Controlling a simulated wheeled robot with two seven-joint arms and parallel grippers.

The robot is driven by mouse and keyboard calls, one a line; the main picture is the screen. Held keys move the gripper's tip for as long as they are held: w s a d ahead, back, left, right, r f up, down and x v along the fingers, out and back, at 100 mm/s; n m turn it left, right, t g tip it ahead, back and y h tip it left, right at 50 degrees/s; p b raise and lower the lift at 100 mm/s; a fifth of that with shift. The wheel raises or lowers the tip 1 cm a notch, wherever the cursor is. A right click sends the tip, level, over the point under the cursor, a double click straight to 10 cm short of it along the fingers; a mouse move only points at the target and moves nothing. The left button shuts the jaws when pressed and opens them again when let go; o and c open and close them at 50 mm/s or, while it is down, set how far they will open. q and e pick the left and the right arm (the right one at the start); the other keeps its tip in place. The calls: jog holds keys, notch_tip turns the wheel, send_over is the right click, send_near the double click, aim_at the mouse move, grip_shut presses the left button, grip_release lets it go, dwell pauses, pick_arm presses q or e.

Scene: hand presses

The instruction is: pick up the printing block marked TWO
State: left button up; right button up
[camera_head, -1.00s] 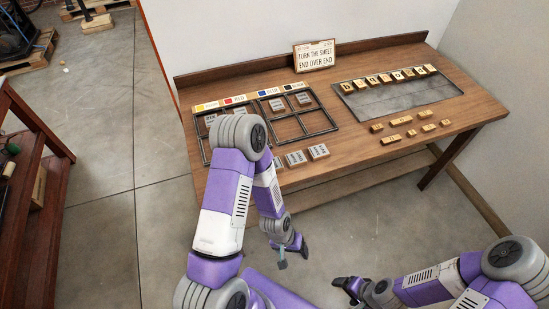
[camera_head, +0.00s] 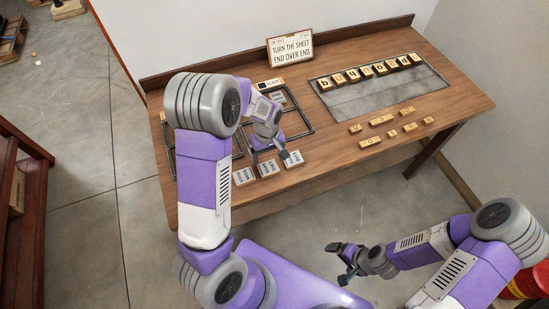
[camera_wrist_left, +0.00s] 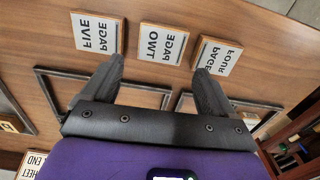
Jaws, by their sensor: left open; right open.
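The printing block marked TWO (camera_wrist_left: 163,44) reads PAGE TWO, upside down in the left wrist view. It lies flat on the wooden table and is the middle one of three blocks. In the head view the middle block (camera_head: 269,169) is at the table's front edge. My left gripper (camera_head: 270,157) is open and empty just behind and above it. In the left wrist view the open fingers (camera_wrist_left: 158,68) point towards TWO, one to each side, apart from it. My right gripper (camera_head: 345,264) is open and empty, low in front of the table.
The FIVE block (camera_wrist_left: 96,33) and FOUR block (camera_wrist_left: 217,56) lie close on either side of TWO. Black-framed compartments (camera_head: 307,118) are behind them. A grey tray (camera_head: 375,98) with lettered blocks (camera_head: 352,75), small loose blocks (camera_head: 381,119) and a sign (camera_head: 289,48) share the table.

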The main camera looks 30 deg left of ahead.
aim_at(268, 167)
pick_arm(q)
jog(key=f, duration=0.4)
jog(key=f+b, duration=0.1)
jog(key=f, duration=0.1)
jog(key=shift+s+d+f, duration=0.1)
jog(key=shift+s+f, duration=0.15)
jog(key=shift+f, duration=0.15)
jog(key=c, duration=0.9)
